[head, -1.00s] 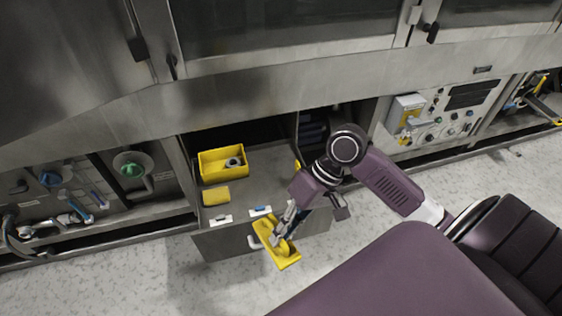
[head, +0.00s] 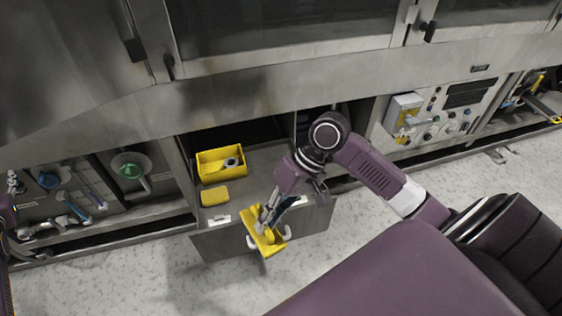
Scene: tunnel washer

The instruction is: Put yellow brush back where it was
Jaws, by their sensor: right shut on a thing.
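The yellow brush (head: 270,246) is in my right gripper (head: 266,219), which is shut on it. The brush is tilted, in front of the open drawer's front panel (head: 222,243), near its handle. The fingers hide part of the brush. The drawer (head: 245,178) is pulled out and holds a yellow bin (head: 207,174) at the back and a yellow sponge-like block (head: 214,196) in front of it. My right forearm covers the drawer's right part. My left gripper is not clearly in view; only a bit of my purple arm shows at the left edge.
A control panel (head: 440,118) is on the right, and an open bay with valves and tools (head: 75,205) is on the left. The machine's steel body (head: 300,80) overhangs the drawer. The speckled floor (head: 130,275) in front is clear.

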